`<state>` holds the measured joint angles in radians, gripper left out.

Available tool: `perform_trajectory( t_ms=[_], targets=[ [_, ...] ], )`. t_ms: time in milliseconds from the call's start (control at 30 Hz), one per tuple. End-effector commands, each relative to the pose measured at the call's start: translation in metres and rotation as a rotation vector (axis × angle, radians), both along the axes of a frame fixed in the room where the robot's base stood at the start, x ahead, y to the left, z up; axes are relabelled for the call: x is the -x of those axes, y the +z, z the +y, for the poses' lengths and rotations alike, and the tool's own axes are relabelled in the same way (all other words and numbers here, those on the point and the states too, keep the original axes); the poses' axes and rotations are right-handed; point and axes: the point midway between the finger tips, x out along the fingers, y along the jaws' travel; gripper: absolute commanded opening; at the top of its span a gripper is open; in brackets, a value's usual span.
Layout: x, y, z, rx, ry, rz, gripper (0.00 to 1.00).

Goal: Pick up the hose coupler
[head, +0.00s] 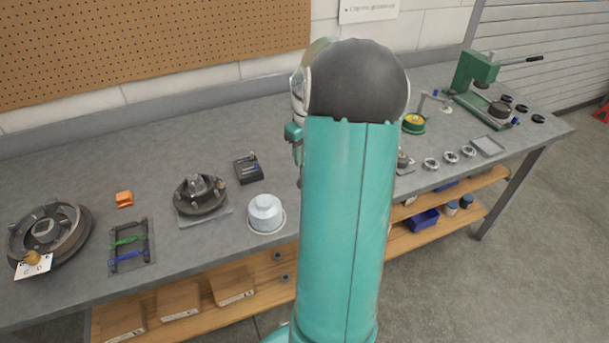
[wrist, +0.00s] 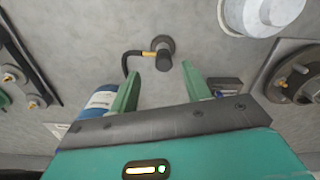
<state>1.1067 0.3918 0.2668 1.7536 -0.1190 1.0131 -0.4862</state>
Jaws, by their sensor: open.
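The hose coupler (wrist: 163,53) shows in the wrist view as a dark round fitting with a brass collar and a black hose curving off to the left. It lies on the grey bench, just beyond the fingertips of my gripper (wrist: 160,68). My gripper is open, with its two green fingers apart and nothing between them. The coupler sits roughly in line with the gap, apart from both fingers. In the head view my teal arm hides the coupler and the gripper's fingers.
A blue can (wrist: 97,102) stands beside my left finger. A white round container (head: 266,212) and a hub on a plate (head: 200,194) stand on the bench (head: 95,160). A green press (head: 476,75) is at the right end.

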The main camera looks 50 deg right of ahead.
Motion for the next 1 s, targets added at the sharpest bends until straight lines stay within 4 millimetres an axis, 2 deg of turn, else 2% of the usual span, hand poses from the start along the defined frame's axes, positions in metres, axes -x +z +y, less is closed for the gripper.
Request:
perform_trajectory(
  t_ms=[133,400,667,767,900,933,1000],
  targets=[
    [-0.003,-0.012,0.001,-0.001,0.000,0.001,0.48],
    [-0.006,-0.050,0.003,-0.001,-0.002,0.000,0.48],
    [-0.006,-0.054,0.003,0.002,-0.001,-0.002,0.48],
    [-0.006,-0.054,0.003,0.002,-0.002,-0.002,0.32],
    [-0.006,-0.054,0.003,0.002,-0.002,-0.002,0.04],
    [-0.006,-0.053,0.003,0.002,-0.002,-0.002,0.00],
    [-0.006,-0.053,0.003,0.002,-0.002,-0.002,0.00]
  ],
)
